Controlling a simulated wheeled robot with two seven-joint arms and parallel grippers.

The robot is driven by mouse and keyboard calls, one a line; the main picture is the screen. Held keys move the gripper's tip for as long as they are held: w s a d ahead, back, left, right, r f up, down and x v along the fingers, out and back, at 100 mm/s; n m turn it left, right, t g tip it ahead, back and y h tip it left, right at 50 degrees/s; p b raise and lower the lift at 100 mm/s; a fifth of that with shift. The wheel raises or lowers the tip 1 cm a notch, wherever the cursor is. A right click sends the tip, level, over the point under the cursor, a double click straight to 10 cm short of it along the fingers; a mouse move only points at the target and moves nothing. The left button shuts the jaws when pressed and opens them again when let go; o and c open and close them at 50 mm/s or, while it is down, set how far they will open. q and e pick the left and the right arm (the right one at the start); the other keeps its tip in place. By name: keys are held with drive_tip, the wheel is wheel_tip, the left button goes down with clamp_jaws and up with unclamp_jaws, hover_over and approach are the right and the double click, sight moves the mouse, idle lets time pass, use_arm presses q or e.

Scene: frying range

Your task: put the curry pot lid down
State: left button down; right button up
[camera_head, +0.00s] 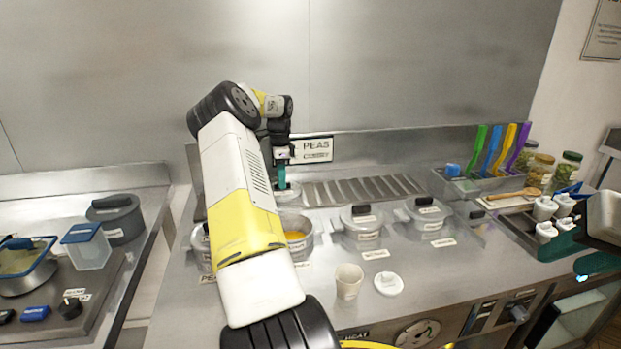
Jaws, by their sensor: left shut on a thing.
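My left gripper (282,178) is shut on the knob of a pale round lid (290,193), taken to be the curry pot lid. The lid is behind the open pot at the back of the counter, partly hidden by my arm. I cannot tell whether it touches the surface under it. The open grey pot (307,246) with yellow-orange curry stands in front of the lid; my left arm covers its left side. A sign reading PEAS and a second line (318,150) is just right of the gripper.
Lidded pots (362,232) stand to the right, with a slotted steel strip (365,188) behind. A paper cup (349,281) and a white lid (388,284) are in front. Colored-handled tools (492,150) and jars (541,168) are at the back right.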

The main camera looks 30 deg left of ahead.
use_arm(q)
drive_tip(key=shift+f, duration=0.3)
drive_tip(key=c, duration=1.4)
unclamp_jaws()
drive_tip(key=shift+f, duration=0.15)
